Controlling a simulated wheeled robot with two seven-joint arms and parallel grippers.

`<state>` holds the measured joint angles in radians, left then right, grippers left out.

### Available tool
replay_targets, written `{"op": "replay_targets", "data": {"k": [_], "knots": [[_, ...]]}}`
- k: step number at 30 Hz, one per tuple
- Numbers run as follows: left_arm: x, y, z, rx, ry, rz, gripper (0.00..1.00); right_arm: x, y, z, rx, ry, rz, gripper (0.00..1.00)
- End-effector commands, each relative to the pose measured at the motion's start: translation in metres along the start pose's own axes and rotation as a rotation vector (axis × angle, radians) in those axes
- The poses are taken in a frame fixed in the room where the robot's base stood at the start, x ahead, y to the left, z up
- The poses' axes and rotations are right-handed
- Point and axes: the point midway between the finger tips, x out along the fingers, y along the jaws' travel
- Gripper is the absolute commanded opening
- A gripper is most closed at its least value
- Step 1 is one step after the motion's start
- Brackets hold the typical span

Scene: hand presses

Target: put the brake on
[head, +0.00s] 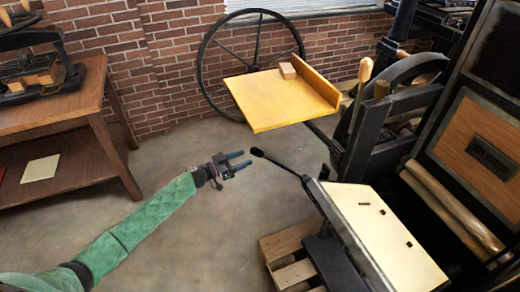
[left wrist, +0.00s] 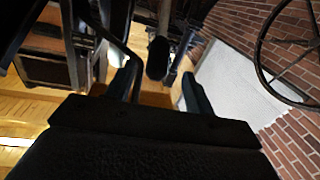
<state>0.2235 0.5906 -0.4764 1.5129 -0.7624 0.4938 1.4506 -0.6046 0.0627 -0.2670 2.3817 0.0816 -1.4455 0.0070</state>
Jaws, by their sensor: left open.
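A black lever with a rounded dark knob (head: 257,152) sticks out to the left from the near press; I take it to be the brake. Its rod slopes down right to the corner of the cream board. My left gripper (head: 246,159) is open and empty, just left of the knob, fingers pointing at it. In the left wrist view the dark knob (left wrist: 158,58) shows between and beyond the two fingertips of the left gripper (left wrist: 161,72). It looks untouched, but the exact gap cannot be told. My right gripper is not in view.
The press (head: 395,140) fills the right side, with a cream board (head: 375,235) in front. A yellow feed table (head: 270,105) holds a small wooden block (head: 287,70). A large spoked wheel (head: 207,75) stands by the brick wall. A pallet (head: 290,258) lies below; a wooden bench (head: 75,110) stands left.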

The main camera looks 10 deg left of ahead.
Motion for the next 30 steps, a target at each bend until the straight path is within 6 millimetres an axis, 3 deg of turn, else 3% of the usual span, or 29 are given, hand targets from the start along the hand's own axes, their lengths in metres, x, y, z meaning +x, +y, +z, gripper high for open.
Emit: {"op": "replay_targets", "data": {"k": [15,27,28,30], "knots": [[0.066,0.002,-0.001,-0.001,0.003,0.002,0.53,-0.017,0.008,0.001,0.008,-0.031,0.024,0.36],[0.073,0.002,0.0,0.001,0.002,0.002,0.53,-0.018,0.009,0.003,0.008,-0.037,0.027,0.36],[0.073,0.002,0.0,0.001,0.002,0.002,0.51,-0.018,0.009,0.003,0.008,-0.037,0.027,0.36],[0.073,0.002,0.0,0.001,0.002,0.002,0.38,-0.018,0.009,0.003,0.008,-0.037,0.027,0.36]]}}
